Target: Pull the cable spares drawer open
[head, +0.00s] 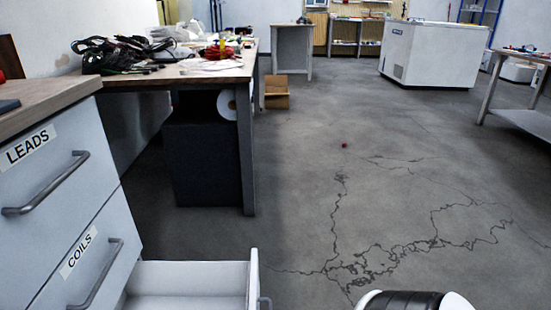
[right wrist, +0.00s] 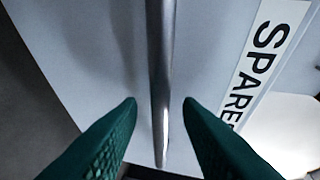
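The spares drawer front (right wrist: 215,60) fills much of the right wrist view, with a white label reading "SPARES" (right wrist: 265,55) on its right. Its grey bar handle (right wrist: 161,50) runs down the middle. My right gripper (right wrist: 160,101) has green fingers, one on each side of the handle, with gaps between. It is open and not shut on the bar. In the head view an open white drawer (head: 190,278) stands out at the bottom, with its front (head: 253,278) and part of a handle (head: 265,302) at the right. Its label is hidden there. My left gripper is not in view.
Closed drawers labelled LEADS (head: 60,185) and COILS (head: 95,270) are above the open one. A workbench (head: 220,72) with cables stands behind, a dark cabinet (head: 205,165) under it.

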